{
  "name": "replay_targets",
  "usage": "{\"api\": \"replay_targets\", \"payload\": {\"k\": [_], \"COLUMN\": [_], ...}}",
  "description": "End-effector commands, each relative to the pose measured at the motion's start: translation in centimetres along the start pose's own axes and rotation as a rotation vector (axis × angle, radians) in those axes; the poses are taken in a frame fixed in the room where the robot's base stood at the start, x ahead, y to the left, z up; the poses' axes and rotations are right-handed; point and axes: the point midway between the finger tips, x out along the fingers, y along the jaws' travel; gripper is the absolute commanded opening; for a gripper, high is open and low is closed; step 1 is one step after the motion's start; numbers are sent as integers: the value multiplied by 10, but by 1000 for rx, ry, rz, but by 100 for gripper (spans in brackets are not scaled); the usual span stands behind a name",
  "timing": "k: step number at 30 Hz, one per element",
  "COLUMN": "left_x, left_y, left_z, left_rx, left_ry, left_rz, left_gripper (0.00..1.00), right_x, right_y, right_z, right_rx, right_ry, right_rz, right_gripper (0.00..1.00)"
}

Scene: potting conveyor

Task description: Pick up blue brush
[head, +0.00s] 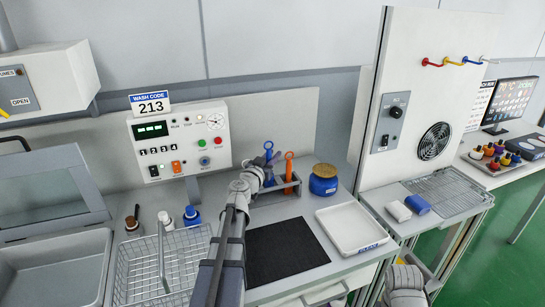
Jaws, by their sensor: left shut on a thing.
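The blue brush (268,147) stands upright at the grey holder, its looped handle end showing at the top. My left gripper (270,162) is at its handle and shut on it. The gripper and arm hide part of the brush, and I cannot see whether its lower end is clear of the holder. An orange brush (289,170) stands just to the right in the same grey holder (290,193).
A blue jar (323,186) stands right of the holder. A black mat (287,252), a white tray (350,229) and a wire basket (140,275) lie nearer. Small bottles (192,216) stand at left. A control panel (180,140) rises behind.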

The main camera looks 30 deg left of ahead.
Motion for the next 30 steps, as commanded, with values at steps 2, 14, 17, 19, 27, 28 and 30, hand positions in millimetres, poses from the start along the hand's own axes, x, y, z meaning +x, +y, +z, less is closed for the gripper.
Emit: {"api": "replay_targets", "payload": {"k": [2, 14, 17, 19, 27, 28, 30], "left_x": [0, 0, 0, 0, 0, 0, 0], "left_y": [0, 0, 0, 0, 0, 0, 0], "left_z": [-17, -73, -90, -101, -126, -126, -127], "left_rx": [0, 0, 0, 0, 0, 0, 0], "left_ry": [0, 0, 0, 0, 0, 0, 0], "left_rz": [0, 0, 0, 0, 0, 0, 0], "left_gripper": [0, 0, 0, 0, 0, 0, 0], "right_x": [-17, -73, -89, -101, -125, -126, -126], "right_y": [2, 7, 8, 10, 12, 12, 12], "right_z": [1, 4, 5, 6, 7, 7, 7], "right_rx": [0, 0, 0, 0, 0, 0, 0], "right_ry": [0, 0, 0, 0, 0, 0, 0], "right_rz": [0, 0, 0, 0, 0, 0, 0], "right_gripper": [50, 50, 50, 50, 50, 50, 50]}}
